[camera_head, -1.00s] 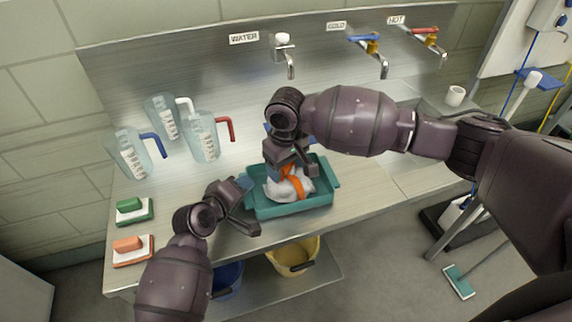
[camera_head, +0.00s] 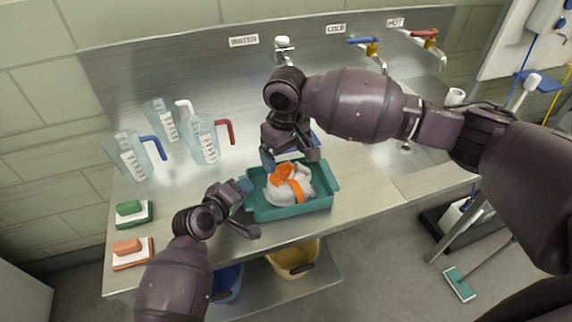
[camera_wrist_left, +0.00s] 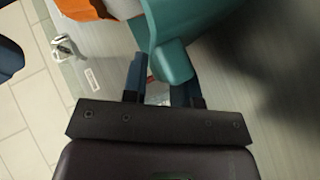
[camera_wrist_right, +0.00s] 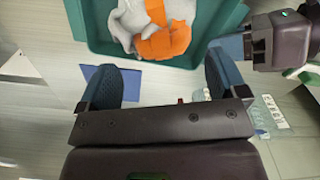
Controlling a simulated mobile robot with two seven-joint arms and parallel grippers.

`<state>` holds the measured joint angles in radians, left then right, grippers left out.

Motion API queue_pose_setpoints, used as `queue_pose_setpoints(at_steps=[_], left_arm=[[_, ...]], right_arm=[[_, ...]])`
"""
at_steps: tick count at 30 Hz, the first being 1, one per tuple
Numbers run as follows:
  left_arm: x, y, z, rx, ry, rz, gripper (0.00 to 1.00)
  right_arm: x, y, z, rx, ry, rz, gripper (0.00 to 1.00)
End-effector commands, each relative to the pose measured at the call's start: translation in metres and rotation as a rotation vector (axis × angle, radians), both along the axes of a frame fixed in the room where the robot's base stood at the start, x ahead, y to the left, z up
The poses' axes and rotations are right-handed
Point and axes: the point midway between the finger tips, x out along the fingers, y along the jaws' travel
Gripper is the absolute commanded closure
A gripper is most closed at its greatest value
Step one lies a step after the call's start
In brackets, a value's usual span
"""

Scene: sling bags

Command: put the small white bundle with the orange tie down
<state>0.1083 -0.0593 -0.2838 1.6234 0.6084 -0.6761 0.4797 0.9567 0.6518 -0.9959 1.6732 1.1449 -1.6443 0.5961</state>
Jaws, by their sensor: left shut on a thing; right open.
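The small white bundle with the orange tie (camera_head: 276,192) lies in a teal tray (camera_head: 290,211) on the steel counter. In the right wrist view the bundle (camera_wrist_right: 128,17) rests inside the tray, apart from my fingers. My right gripper (camera_head: 290,160) is open and empty, just above and behind the tray; its spread fingers also show in the right wrist view (camera_wrist_right: 165,82). My left gripper (camera_head: 247,208) is at the tray's left end. In the left wrist view its fingers (camera_wrist_left: 163,80) are shut on the tray's teal handle (camera_wrist_left: 172,62).
Several clear jugs (camera_head: 205,140) with coloured handles stand at the back left. Taps (camera_head: 283,50) line the back wall. The counter right of the tray is clear.

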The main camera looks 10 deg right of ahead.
Motion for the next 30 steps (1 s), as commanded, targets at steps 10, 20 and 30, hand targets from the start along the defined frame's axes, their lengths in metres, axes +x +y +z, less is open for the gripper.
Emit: queue_pose_setpoints(at_steps=[10, 20, 30], left_arm=[[-0.002, 0.002, -0.007, 0.009, 0.013, 0.000, 1.00], [-0.002, 0.002, -0.007, 0.009, 0.013, 0.000, 1.00], [-0.002, 0.002, -0.007, 0.009, 0.012, -0.001, 0.61]], right_arm=[[0.000, 0.000, 0.057, 0.000, -0.001, 0.000, 0.09], [0.000, 0.000, 0.070, 0.000, 0.001, -0.001, 0.09], [0.000, 0.000, 0.070, 0.000, 0.001, -0.001, 0.09]])
